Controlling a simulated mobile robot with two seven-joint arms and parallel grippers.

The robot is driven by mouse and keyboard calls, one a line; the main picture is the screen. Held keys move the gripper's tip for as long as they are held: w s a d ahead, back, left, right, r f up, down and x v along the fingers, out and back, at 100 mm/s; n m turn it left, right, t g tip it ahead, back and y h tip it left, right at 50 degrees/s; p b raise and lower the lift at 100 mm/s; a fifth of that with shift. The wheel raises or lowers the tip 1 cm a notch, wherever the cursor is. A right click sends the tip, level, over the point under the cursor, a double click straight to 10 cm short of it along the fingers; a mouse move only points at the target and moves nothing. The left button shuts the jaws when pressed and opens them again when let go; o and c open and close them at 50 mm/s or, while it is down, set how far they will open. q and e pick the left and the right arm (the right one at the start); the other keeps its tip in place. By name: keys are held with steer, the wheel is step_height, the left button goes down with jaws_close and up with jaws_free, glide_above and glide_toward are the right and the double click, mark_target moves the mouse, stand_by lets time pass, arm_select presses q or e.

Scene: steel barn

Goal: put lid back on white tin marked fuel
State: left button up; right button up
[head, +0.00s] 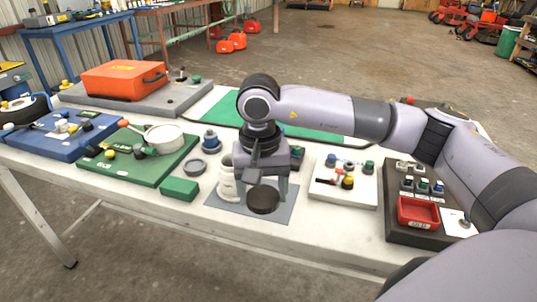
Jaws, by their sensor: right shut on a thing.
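A white tin (227,187) stands on a grey mat (283,212) near the front edge of the white table. Any marking on it is too small to read. My right gripper (262,192) points down just right of the tin, partly in front of it. It is shut on a round dark lid (263,201), which lies flat between the fingertips, beside the tin. I cannot tell whether the lid touches the mat. My left gripper is not in view.
A green box (179,189) and a grey round piece (197,167) lie left of the tin. A green board with a white pan (163,138) is further left. Right are a white board (343,193) with small parts and a dark board with a red bin (418,213).

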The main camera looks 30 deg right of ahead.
mark_target(260, 209)
steer(key=f+n, duration=0.1)
steer(key=n, duration=0.1)
steer(key=s+a+f+n, duration=0.2)
steer(key=n, duration=0.1)
steer(key=shift+s+f+n, duration=0.25)
steer(key=shift+n, duration=0.05)
